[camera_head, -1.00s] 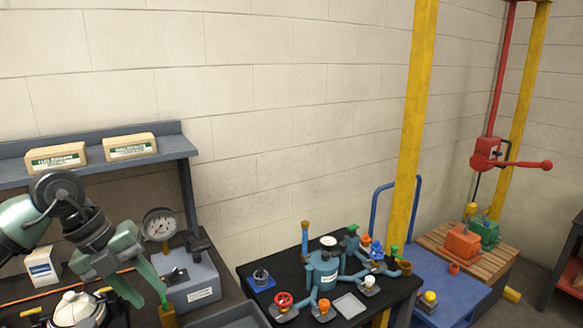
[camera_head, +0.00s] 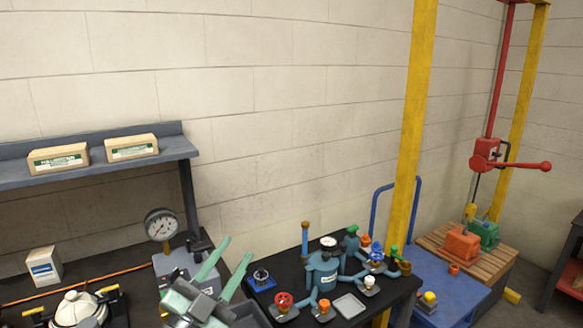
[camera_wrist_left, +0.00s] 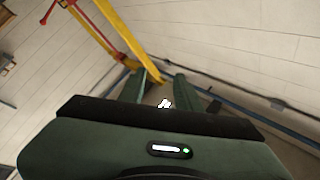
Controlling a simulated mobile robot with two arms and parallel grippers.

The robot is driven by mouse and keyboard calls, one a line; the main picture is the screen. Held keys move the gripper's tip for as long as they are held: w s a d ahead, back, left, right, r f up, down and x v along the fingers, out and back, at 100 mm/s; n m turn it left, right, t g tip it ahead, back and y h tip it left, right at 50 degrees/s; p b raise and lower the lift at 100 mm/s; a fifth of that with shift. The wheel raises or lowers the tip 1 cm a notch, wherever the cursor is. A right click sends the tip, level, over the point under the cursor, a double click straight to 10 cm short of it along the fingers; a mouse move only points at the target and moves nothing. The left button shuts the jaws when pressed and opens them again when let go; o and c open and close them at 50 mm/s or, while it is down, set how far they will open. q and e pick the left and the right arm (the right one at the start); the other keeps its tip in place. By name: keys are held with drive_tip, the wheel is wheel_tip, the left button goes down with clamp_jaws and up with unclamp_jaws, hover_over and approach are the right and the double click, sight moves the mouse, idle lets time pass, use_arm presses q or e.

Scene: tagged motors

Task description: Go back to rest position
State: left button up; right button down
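My left gripper (camera_head: 239,248) is low in the head view, in front of the grey box with the gauge (camera_head: 161,225). Its two pale green fingers point up and to the right, apart, with nothing seen between them. In the left wrist view its dark green fingers (camera_wrist_left: 162,76) are also spread, with floor and wall showing between them. My right gripper is not in either view.
The black table with a teal valve manifold (camera_head: 322,270) stands just right of the gripper. A white lidded pot (camera_head: 75,308) is at lower left. A shelf with two boxes (camera_head: 58,158) is above it. A yellow post (camera_head: 412,130) and blue cart stand farther right.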

use_arm(q)
drive_tip(key=s+a+f+n+g+y, duration=0.2)
drive_tip(key=s+a+f+n+y, duration=0.15)
drive_tip(key=f, duration=0.35)
drive_tip(key=s+a+f+n+g+y, duration=0.2)
drive_tip(key=a+f+n+g+y, duration=0.15)
drive_tip(key=f, duration=0.45)
drive_tip(key=s+a+f+n+g+y, duration=0.2)
drive_tip(key=a+f+n+y, duration=0.15)
drive_tip(key=f, duration=0.35)
drive_tip(key=s+f+g, duration=0.5)
drive_tip(key=s+f, duration=0.2)
drive_tip(key=s, duration=0.4)
drive_tip(key=s+f+g, duration=0.4)
drive_tip(key=s+f, duration=0.3)
drive_tip(key=s, duration=0.3)
wheel_tip(320, 180, down, 31)
drive_tip(key=s+g+b, duration=0.1)
drive_tip(key=s+b, duration=0.1)
drive_tip(key=b, duration=0.4)
drive_tip(key=s+a+f+g+b, duration=0.1)
drive_tip(key=s+f+b, duration=0.3)
drive_tip(key=s+f, duration=1.2)
wheel_tip(320, 180, down, 4)
drive_tip(key=shift+s+a+f, duration=0.1)
drive_tip(key=shift+s+a, duration=0.2)
drive_tip(key=shift+a, duration=0.3)
